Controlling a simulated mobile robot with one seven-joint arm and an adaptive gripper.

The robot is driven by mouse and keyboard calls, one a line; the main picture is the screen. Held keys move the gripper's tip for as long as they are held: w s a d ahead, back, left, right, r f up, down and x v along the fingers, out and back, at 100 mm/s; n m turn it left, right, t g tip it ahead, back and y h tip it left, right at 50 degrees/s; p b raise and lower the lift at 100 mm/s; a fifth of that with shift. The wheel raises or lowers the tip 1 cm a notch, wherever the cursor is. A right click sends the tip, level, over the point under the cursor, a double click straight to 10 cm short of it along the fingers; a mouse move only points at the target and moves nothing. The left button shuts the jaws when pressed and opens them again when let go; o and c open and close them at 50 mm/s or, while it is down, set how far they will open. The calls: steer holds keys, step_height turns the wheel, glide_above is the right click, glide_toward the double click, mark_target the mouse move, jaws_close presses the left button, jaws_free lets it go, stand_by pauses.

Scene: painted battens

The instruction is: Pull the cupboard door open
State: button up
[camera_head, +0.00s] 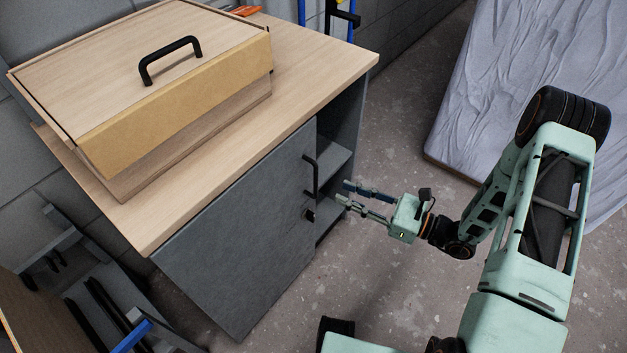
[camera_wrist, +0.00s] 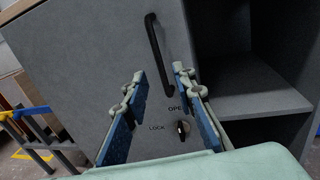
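The grey cupboard door (camera_head: 235,225) looks flush with the cupboard front, under the wooden top; it fills much of the wrist view (camera_wrist: 85,55). Its black bar handle (camera_head: 313,175) is upright near the door's right edge. In the wrist view the handle (camera_wrist: 158,55) lies beyond my fingertips, roughly in line with the gap between them. Below it is a small lock knob (camera_wrist: 183,130) marked OPEN and LOCK, which also shows in the head view (camera_head: 309,214). My gripper (camera_head: 344,192) is open and empty, just right of the handle, its fingers (camera_wrist: 160,76) apart.
Right of the door is an open compartment with a shelf (camera_wrist: 250,92). A wooden box (camera_head: 175,110) with a black handle stands on the cupboard top (camera_head: 320,65). A wrapped mattress-like slab (camera_head: 535,75) is at the right. Bare floor (camera_head: 375,285) lies before the cupboard.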

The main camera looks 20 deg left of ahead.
mark_target(316, 195)
steer(key=b+x, duration=0.1)
steer(key=x, duration=0.8)
steer(key=shift+a, duration=0.2)
steer(key=shift+s, duration=0.1)
jaws_close()
